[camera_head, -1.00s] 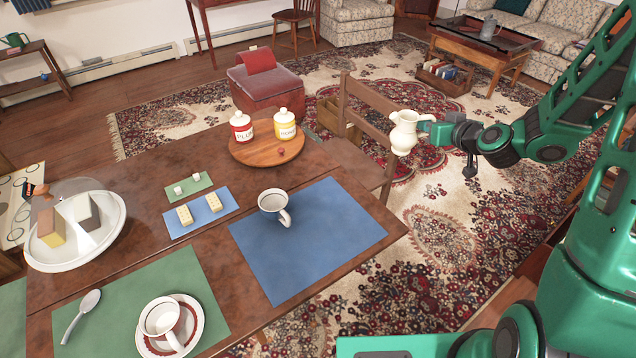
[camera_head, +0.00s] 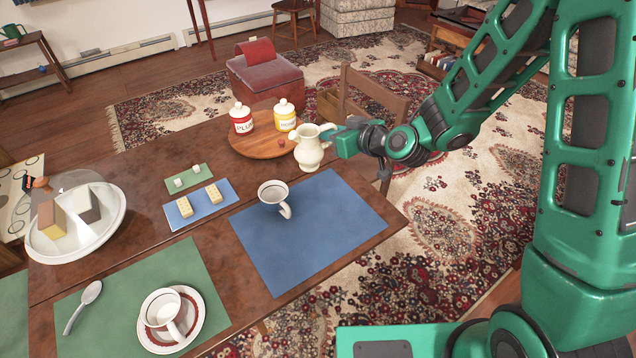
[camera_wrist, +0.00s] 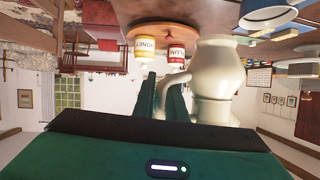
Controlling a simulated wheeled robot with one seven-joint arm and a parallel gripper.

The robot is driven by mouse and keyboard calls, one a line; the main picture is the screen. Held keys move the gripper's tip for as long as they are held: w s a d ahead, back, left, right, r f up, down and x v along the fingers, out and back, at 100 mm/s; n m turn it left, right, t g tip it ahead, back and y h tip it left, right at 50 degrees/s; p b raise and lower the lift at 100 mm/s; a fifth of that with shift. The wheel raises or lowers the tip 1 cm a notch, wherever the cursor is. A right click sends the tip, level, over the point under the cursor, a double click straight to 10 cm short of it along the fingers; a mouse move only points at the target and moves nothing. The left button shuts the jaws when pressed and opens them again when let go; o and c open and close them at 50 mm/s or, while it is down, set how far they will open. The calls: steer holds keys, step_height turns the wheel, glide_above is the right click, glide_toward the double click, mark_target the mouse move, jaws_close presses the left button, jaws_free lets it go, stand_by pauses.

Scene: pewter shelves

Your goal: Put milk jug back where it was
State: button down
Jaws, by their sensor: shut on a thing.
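The cream milk jug (camera_head: 309,150) is upright in my gripper (camera_head: 333,138), which is shut on it at the handle side. In the head view the jug appears over the far right edge of the table, near the wooden round board (camera_head: 262,146). I cannot tell whether its base touches anything. In the wrist view, which is upside down, the jug (camera_wrist: 217,80) fills the middle right, with my gripper's fingers (camera_wrist: 172,98) at its handle.
A red-labelled jar (camera_head: 241,119) and a yellow-labelled jar (camera_head: 285,116) stand on the board. A chair (camera_head: 372,92) stands behind the jug. The bare tabletop (camera_head: 140,225) has some free room.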

mark_target(301, 141)
steer(key=shift+n+g+y, duration=0.5)
steer(key=s+a, duration=0.1)
steer(key=a, duration=0.1)
steer(key=s+a, duration=0.1)
steer(key=a, duration=0.1)
steer(key=s+a, duration=0.1)
steer(key=a, duration=0.1)
steer(key=shift+f, duration=0.35)
steer(key=shift+w+d+f, duration=1.2)
steer(key=shift+w+f, duration=0.2)
steer(key=shift+f, duration=0.4)
steer(key=shift+w+d+f, duration=1.25)
steer(key=shift+w+f, duration=0.15)
steer(key=shift+f, duration=0.35)
steer(key=shift+w+d+f, duration=1.2)
steer(key=shift+w+f, duration=0.2)
steer(key=shift+f, duration=0.4)
steer(key=c, duration=1.8)
jaws_free()
steer(key=shift+f, duration=0.1)
